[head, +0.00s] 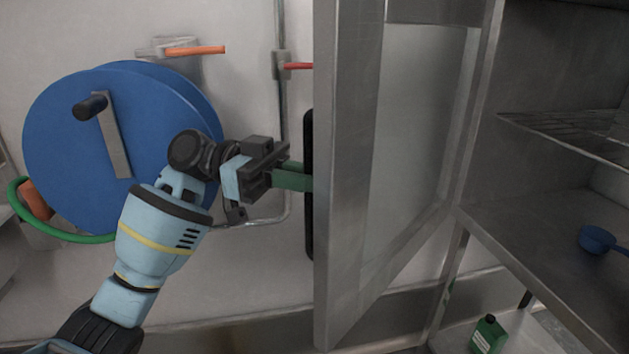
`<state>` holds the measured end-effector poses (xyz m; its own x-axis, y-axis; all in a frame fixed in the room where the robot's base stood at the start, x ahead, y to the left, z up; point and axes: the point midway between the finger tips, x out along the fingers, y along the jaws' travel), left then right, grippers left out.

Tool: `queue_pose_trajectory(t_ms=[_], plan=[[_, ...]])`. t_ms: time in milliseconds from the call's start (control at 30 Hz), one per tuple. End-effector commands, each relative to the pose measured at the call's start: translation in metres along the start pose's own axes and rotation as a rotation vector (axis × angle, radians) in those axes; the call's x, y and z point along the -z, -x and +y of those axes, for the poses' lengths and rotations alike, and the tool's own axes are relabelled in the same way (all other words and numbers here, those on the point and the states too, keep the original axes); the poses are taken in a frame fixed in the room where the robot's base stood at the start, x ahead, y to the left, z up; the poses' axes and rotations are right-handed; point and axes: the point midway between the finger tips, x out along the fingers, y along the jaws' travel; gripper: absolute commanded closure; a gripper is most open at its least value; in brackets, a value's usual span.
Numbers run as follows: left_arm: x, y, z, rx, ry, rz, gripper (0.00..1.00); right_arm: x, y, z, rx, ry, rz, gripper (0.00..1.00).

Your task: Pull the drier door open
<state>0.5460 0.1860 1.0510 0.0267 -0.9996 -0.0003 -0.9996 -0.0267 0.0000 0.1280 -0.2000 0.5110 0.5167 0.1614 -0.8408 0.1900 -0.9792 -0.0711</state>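The drier door (348,180) is a grey metal-framed panel with a pale pane. It stands swung open, its free edge towards me and its hinge side at the cabinet on the right. A long black handle (308,225) is on its left face, seen nearly edge-on. My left gripper (293,178) comes in from the left, with its green fingers at the middle of the handle. The fingertips meet the door's edge in the picture, so I cannot tell whether they grip the handle. My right gripper is out of view.
The open cabinet (530,215) at right has a wire shelf (570,135) and a blue scoop (597,239). A green bottle (488,335) stands below. A blue hose reel (60,140) and wall pipes with an orange-handled valve (195,50) are at left, behind my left arm.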

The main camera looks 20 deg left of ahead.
Motion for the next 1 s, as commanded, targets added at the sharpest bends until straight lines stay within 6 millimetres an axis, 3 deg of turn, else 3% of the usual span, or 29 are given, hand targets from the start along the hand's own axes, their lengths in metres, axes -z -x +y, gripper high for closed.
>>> queue_pose_trajectory(t_ms=[400, 433, 567, 867, 1000], plan=[[0.000, 0.001, -0.001, 0.001, 0.001, -0.001, 1.00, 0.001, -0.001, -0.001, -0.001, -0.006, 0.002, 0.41], [0.000, 0.001, -0.001, 0.001, 0.000, -0.001, 0.83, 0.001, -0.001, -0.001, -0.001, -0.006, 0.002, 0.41], [0.000, 0.001, -0.001, 0.001, 0.000, -0.001, 0.68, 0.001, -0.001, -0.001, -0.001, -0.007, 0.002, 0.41], [0.002, 0.001, -0.001, 0.001, 0.000, 0.000, 0.68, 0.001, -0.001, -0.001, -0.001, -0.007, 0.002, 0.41], [0.013, 0.001, -0.001, 0.002, -0.002, 0.000, 0.68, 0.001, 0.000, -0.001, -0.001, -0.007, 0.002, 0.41]])
